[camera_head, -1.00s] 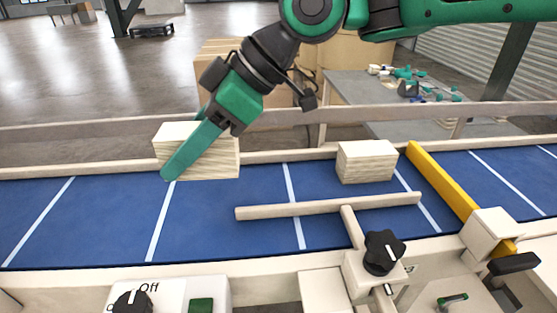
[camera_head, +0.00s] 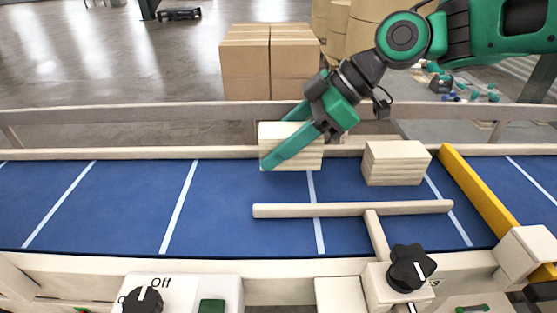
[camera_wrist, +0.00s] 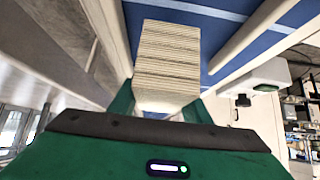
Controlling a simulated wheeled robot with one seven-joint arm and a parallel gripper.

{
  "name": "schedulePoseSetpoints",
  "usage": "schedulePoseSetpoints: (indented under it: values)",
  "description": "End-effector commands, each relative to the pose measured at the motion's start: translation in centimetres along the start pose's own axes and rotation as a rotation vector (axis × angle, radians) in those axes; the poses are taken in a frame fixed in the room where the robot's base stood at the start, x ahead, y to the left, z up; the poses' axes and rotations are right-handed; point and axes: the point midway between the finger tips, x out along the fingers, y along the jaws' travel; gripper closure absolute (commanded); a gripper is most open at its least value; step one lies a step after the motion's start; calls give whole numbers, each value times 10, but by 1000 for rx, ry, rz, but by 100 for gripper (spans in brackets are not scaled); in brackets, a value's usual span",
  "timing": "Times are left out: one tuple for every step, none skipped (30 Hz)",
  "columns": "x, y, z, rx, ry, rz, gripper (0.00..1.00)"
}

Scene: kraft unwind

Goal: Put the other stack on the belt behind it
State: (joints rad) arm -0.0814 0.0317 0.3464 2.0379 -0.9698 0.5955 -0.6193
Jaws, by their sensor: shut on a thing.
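A pale stack of layered sheets (camera_head: 306,158) is held in my gripper (camera_head: 278,141) near the back rail of the blue belt (camera_head: 120,205). One finger lies across its front; the other is mostly behind it. Whether its bottom touches the belt I cannot tell. In the wrist view, the held stack (camera_wrist: 168,60) sits between the fingers, its layered side showing. A second, similar stack (camera_head: 395,164) stands on the belt to its right, a gap apart, just left of the yellow bar (camera_head: 480,195).
A wooden guide bar (camera_head: 350,209) runs along the belt in front of the stacks, its post ending at a black knob (camera_head: 411,268). An Off-marked switch box (camera_head: 180,292) is at the front. Cardboard boxes (camera_head: 270,65) stand behind. The belt's left part is clear.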

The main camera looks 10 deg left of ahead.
Motion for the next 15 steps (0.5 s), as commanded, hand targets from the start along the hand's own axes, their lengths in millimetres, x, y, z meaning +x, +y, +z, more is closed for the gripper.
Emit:
schedulePoseSetpoints:
  values:
    - [0,1,2,0,0,0,86]
    - [0,1,4,0,0,0,86]
    - [2,1,6,0,0,-1,86]
    - [4,1,8,0,0,-1,86]
    - [8,1,11,2,0,-2,86]
    - [12,0,16,1,0,-3,86]
    - [15,1,18,1,0,-2,86]
    - [18,1,22,2,0,-2,86]
    - [21,1,25,1,0,-2,86]
    - [24,1,27,1,0,-2,86]
    - [25,1,29,1,0,-2,86]
    - [27,1,30,0,0,0,86]
    - [27,1,31,0,0,0,86]
    - [28,1,31,-1,0,1,86]
    - [28,1,32,-1,0,1,86]
